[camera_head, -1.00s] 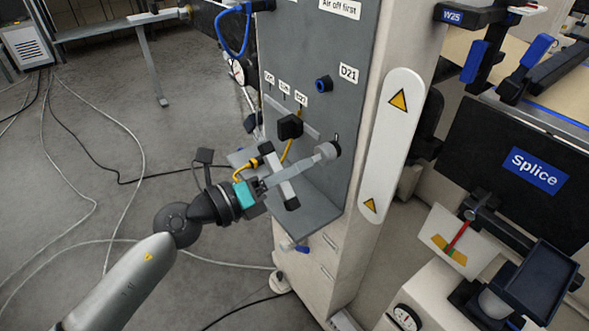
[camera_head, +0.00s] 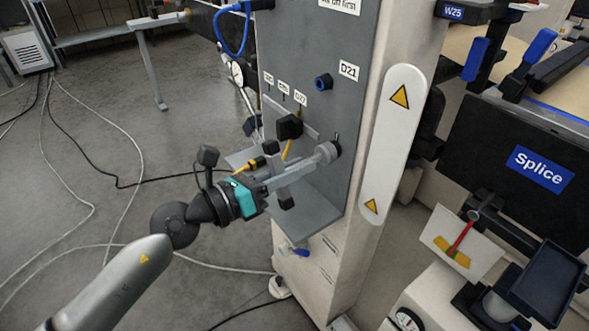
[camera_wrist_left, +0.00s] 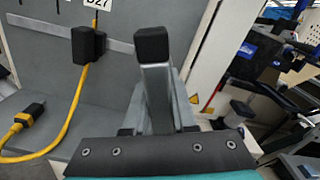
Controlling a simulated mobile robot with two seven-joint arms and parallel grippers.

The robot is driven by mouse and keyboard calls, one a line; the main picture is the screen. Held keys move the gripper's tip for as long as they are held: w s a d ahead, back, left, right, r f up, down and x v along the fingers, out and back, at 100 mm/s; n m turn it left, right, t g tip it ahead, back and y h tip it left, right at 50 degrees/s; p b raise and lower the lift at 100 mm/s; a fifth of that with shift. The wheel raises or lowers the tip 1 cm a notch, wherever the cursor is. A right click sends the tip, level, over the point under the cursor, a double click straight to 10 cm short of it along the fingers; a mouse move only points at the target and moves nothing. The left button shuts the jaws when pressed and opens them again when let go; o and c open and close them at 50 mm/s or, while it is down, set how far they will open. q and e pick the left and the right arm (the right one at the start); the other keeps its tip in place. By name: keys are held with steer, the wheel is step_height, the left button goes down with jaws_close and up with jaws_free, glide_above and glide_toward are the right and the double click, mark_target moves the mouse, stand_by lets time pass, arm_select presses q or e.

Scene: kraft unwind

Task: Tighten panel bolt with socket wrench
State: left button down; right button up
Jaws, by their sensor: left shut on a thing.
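My left gripper (camera_head: 264,186), with a teal body, is in front of the grey panel (camera_head: 345,110), shut on the grey socket wrench (camera_head: 298,168). The wrench's round head (camera_head: 327,152) is at the panel's lower right; contact with the panel is unclear. The bolt is hidden there. A grey bar with black ends crosses near the jaws; I cannot tell whether it belongs to wrench or gripper. In the left wrist view a black-capped grey post (camera_wrist_left: 155,80) rises above the gripper's dark plate and hides part of what lies behind. My right gripper is not in view.
A black plug (camera_head: 289,126) with a yellow cable sits on the panel close above the wrench. A blue-ringed port (camera_head: 323,83) is higher, beside the D21 label. A grey shelf (camera_head: 318,205) juts out below. Cables lie on the floor at left.

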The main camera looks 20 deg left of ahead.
arm_select(q)
steer(key=shift+r, duration=0.1)
stand_by(0.4)
steer(key=b+v, duration=0.2)
steer(key=v, duration=0.3)
stand_by(0.5)
